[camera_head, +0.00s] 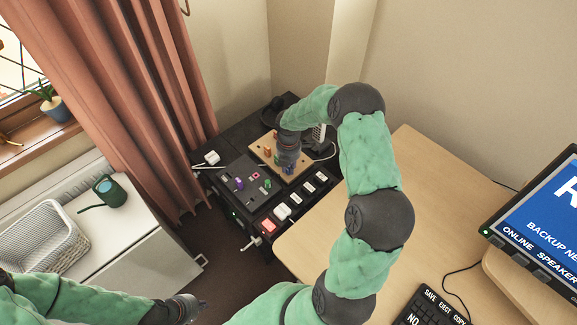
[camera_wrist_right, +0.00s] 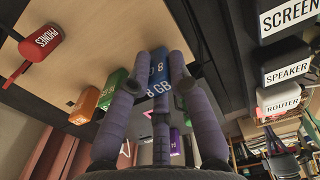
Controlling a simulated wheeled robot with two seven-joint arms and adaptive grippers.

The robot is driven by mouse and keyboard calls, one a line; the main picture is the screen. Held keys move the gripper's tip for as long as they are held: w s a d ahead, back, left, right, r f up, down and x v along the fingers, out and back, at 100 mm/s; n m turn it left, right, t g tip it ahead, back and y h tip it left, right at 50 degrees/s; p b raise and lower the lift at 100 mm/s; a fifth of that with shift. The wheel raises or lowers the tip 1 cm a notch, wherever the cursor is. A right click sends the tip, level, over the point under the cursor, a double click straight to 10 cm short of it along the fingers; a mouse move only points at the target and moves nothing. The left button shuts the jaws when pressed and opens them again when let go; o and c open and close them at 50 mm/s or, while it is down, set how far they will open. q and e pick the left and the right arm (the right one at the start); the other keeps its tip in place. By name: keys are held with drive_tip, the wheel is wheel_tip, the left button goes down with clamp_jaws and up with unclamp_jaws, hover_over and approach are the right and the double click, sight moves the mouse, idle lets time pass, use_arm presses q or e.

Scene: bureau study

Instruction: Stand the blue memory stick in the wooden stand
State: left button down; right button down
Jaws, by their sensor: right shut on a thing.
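The blue memory stick (camera_wrist_right: 158,68), marked 8 GB, is between the fingers of my right gripper (camera_wrist_right: 160,85), which is shut on it. In the head view my right gripper (camera_head: 288,165) points down over the wooden stand (camera_head: 300,178), and a bit of the blue stick (camera_head: 289,171) shows below it. In the wrist view the stick's far end meets the stand's board (camera_wrist_right: 95,35); I cannot tell if it is in a slot. An orange stick (camera_wrist_right: 85,106) and a green stick (camera_wrist_right: 112,90) stand in the board. My left gripper (camera_head: 192,304) is low at left, away from the stand.
A black panel (camera_head: 240,168) beside the stand bears a purple stick (camera_head: 238,183). Labelled SCREEN (camera_wrist_right: 290,18), SPEAKER (camera_wrist_right: 287,68) and ROUTER (camera_wrist_right: 281,101) switches line its edge. The wooden desk (camera_head: 420,190) lies to the right.

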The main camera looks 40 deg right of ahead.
drive_tip(key=shift+f, duration=0.15)
drive_tip(key=c, duration=1.1)
unclamp_jaws()
drive_tip(key=shift+o, duration=0.2)
wheel_tip(320, 180, up, 12)
